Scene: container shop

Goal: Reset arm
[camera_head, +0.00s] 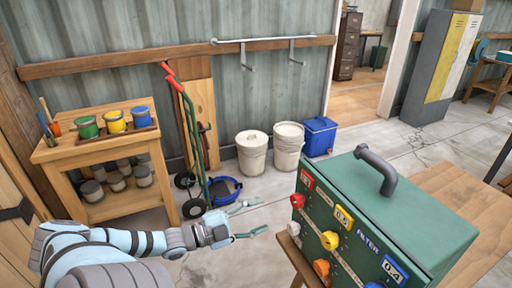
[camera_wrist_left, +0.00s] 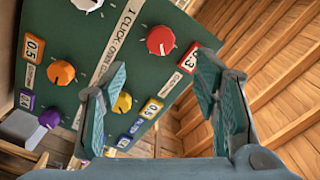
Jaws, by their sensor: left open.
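My left arm reaches in from the left in the head view, and its gripper (camera_head: 250,220) is in the air to the left of the green box. The gripper is open, with its two fingers apart and nothing between them; they also show in the left wrist view (camera_wrist_left: 160,100). The green box (camera_head: 400,205) has a grey handle on top and coloured knobs and number labels on its front. In the left wrist view the box's panel (camera_wrist_left: 110,45) is beyond the fingers, with red, orange, yellow and purple knobs. My right gripper is not in view.
The green box stands on a wooden table (camera_head: 455,190). A wooden shelf (camera_head: 160,180) with several paint cans is at the left. A red-green hand truck (camera_head: 190,125), white buckets (camera_head: 252,155) and a blue cooler (camera_head: 320,137) stand by the wall. Floor between is clear.

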